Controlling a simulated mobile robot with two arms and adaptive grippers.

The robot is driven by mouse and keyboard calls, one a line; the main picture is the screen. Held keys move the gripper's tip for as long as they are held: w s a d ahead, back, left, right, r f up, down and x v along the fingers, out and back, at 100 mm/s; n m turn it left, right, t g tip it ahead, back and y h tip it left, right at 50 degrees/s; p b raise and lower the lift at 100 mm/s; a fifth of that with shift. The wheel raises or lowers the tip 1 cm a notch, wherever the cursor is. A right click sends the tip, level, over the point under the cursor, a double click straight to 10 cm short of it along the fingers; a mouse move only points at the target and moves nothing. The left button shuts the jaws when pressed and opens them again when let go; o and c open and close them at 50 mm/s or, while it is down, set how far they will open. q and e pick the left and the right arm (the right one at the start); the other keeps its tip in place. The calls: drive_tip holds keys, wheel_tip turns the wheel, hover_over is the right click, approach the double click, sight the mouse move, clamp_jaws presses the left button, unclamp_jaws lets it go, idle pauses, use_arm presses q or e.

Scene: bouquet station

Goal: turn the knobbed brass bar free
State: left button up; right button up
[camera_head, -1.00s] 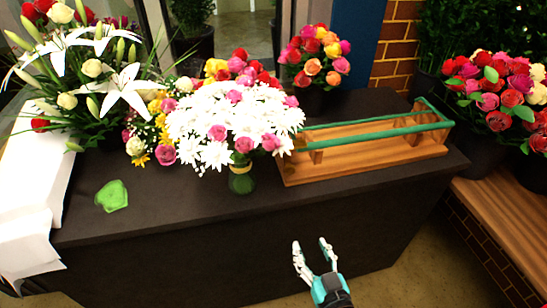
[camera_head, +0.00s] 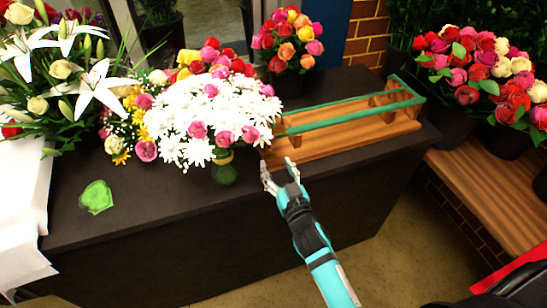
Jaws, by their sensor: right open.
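I cannot make out a knobbed brass bar in the head view. A wooden rack (camera_head: 345,143) with a long green rail (camera_head: 345,115) along it stands on the right part of the dark counter. My right gripper (camera_head: 277,164) is open and empty at the counter's front edge, just in front of the rack's left end. I cannot tell whether its fingertips touch anything. My left gripper is out of view.
A vase of white daisies and pink roses (camera_head: 214,120) stands close left of my right gripper. A green crumpled piece (camera_head: 96,197) lies on the dark counter (camera_head: 150,215). White lilies (camera_head: 98,85) are at left. Rose buckets stand on a wooden bench (camera_head: 485,185) at right.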

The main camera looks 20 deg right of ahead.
sight(272, 158)
drive_tip(key=shift+w, duration=1.6)
clamp_jaws()
